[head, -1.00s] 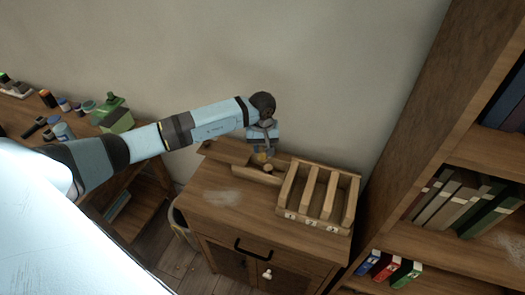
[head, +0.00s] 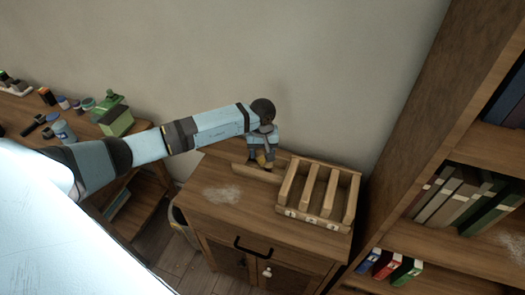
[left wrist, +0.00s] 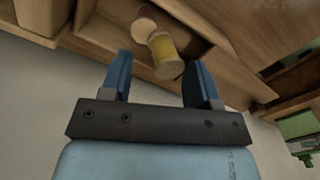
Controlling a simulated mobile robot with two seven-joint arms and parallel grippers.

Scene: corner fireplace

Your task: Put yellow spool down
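The yellow spool (left wrist: 173,50) shows in the left wrist view between the two blue fingertips of my left gripper (left wrist: 160,75). The fingers stand apart, with a clear gap on the spool's left side; its right side is close to the other finger. A reddish spool (left wrist: 144,22) is just beyond it. Both are at a wooden tray. In the head view my left gripper (head: 263,158) is low over that tray (head: 257,173), on the cabinet top, and hides most of what is in it. My right gripper is not in view.
A slotted wooden rack (head: 318,192) stands right of the tray on the cabinet (head: 215,215). A bookshelf (head: 425,130) rises at the right. The cabinet's front left top is clear.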

